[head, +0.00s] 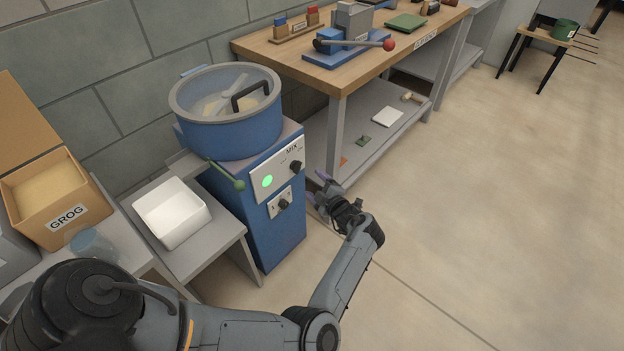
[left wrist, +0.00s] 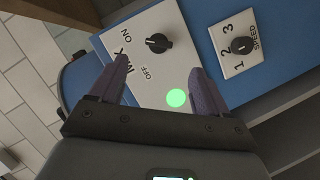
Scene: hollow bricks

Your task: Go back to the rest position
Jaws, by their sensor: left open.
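My left gripper (head: 322,187) is in front of the blue mixer (head: 285,237), to the right of its control panel. In the left wrist view its two fingers (left wrist: 158,82) are apart with nothing between them, and the panel is beyond them. The MIX panel (left wrist: 143,45) has a black knob (left wrist: 158,43) and a lit green lamp (left wrist: 176,98). A SPEED plate (left wrist: 236,45) with a second knob sits beside it. The lamp also shows lit in the head view (head: 267,181). My right gripper is in neither view.
A white tray (head: 172,213) stands on a low grey stand left of the mixer. A GROG box (head: 55,196) is at far left. A wooden workbench (head: 345,75) with a blue lever press (head: 350,45) stands behind. The floor (head: 500,200) at right is clear.

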